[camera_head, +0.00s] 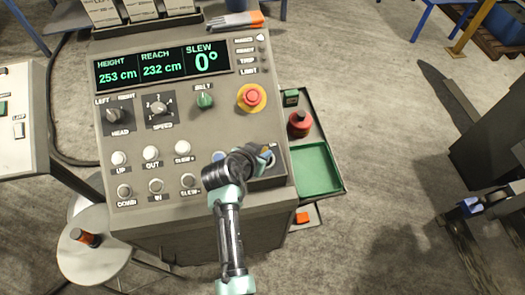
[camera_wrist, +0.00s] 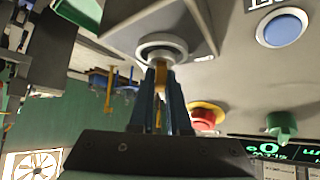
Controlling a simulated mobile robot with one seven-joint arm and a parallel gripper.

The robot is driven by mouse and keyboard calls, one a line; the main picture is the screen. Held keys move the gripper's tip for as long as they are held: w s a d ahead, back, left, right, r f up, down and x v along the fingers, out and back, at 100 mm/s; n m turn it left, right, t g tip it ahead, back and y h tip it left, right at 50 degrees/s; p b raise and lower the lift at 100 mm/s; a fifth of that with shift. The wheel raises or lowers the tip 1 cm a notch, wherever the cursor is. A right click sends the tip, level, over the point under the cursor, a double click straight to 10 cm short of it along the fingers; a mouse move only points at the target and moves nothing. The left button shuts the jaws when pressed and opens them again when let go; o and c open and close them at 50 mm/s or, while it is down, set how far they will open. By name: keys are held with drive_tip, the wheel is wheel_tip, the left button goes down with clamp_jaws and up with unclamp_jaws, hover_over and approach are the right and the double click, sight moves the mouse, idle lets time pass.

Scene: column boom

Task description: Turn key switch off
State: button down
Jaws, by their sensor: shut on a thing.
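The key switch (camera_wrist: 160,47) shows in the wrist view as a round metal collar on a raised grey housing. A brass-coloured key (camera_wrist: 161,77) stands out of it. My gripper (camera_wrist: 161,88) has its two blue fingers closed on the key, one on each side. In the head view my gripper (camera_head: 264,154) is at the lower right of the grey control console (camera_head: 225,125), and my wrist hides most of the switch. The key's angle against its marks cannot be read.
A red emergency stop (camera_head: 252,97) on a yellow ring and a green knob (camera_head: 205,101) are above my gripper. A blue button (camera_wrist: 283,28) is near the switch. A side shelf holds a green tray (camera_head: 315,168) and a red round object (camera_head: 299,124). A stool (camera_head: 93,255) stands at left.

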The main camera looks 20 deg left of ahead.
drive_tip(key=n+y+p, duration=0.2)
drive_tip(key=n+y, duration=0.1)
drive_tip(key=shift+d+r+n, duration=0.1)
drive_tip(key=shift+d+n, duration=0.05)
drive_tip(key=shift+n, duration=0.25)
drive_tip(key=n+y, duration=0.1)
drive_tip(key=n+g+y, duration=0.1)
drive_tip(key=n, duration=0.1)
drive_tip(key=shift+w+d+f, duration=0.1)
drive_tip(key=shift+w+f, duration=0.05)
drive_tip(key=shift+f, duration=0.05)
drive_tip(key=n+g+y+b, duration=0.1)
drive_tip(key=n+y+b, duration=0.1)
drive_tip(key=n+b, duration=0.1)
drive_tip(key=shift+f+g, duration=0.15)
drive_tip(key=shift+g, duration=0.15)
drive_tip(key=n+g+y+b, duration=0.1)
drive_tip(key=n+b, duration=0.1)
drive_tip(key=b, duration=0.2)
drive_tip(key=shift+w+n, duration=0.1)
drive_tip(key=shift+n, duration=0.2)
drive_tip(key=n+g+b, duration=0.1)
drive_tip(key=b, duration=0.1)
drive_tip(key=n+g+y+b, duration=0.1)
drive_tip(key=n+g+b, duration=0.1)
drive_tip(key=shift+d+r, duration=0.1)
drive_tip(key=shift+r, duration=0.1)
drive_tip(key=shift+n, duration=0.3)
